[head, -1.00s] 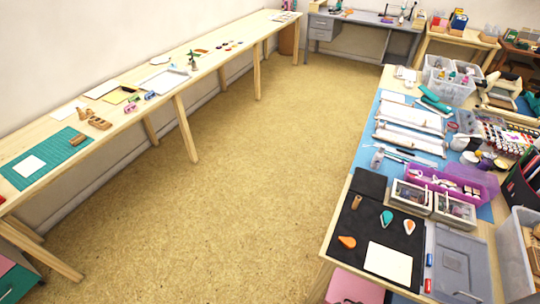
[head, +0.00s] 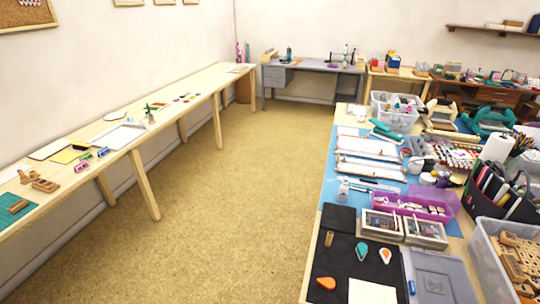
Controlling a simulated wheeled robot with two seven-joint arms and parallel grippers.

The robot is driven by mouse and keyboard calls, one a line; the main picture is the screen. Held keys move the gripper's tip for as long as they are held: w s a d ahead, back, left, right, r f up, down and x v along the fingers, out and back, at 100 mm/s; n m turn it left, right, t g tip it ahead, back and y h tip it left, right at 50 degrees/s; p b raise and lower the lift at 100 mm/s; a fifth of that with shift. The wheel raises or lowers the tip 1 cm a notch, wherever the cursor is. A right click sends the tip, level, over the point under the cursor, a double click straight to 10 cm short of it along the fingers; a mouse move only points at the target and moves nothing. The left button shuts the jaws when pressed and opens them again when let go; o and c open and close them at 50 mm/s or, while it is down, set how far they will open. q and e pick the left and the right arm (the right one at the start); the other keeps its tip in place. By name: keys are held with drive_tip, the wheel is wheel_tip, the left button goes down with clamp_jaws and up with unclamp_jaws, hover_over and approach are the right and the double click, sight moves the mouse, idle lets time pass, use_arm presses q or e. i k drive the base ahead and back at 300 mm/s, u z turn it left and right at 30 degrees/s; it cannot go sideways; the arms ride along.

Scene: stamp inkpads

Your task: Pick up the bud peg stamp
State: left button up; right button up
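A small wooden peg (head: 329,239) stands on the black mat (head: 331,219) on the right-hand table; it may be the bud peg stamp, but its stamping face is too small to make out. Teardrop-shaped inkpads lie near it on the mat: a teal one (head: 361,251), an orange and white one (head: 385,255) and an orange one (head: 326,283). A pale sheet (head: 371,292) lies at the mat's front, cut off by the picture's lower edge. Neither of my grippers is in view.
Two compartment boxes (head: 425,233), a purple tray (head: 412,206) and a clear bin of wooden blocks (head: 510,262) crowd the right table. A long wooden table (head: 125,135) runs along the left wall. The floor (head: 235,190) between the tables is clear.

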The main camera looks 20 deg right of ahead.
sight(330, 235)
drive_tip(key=z, duration=1.2)
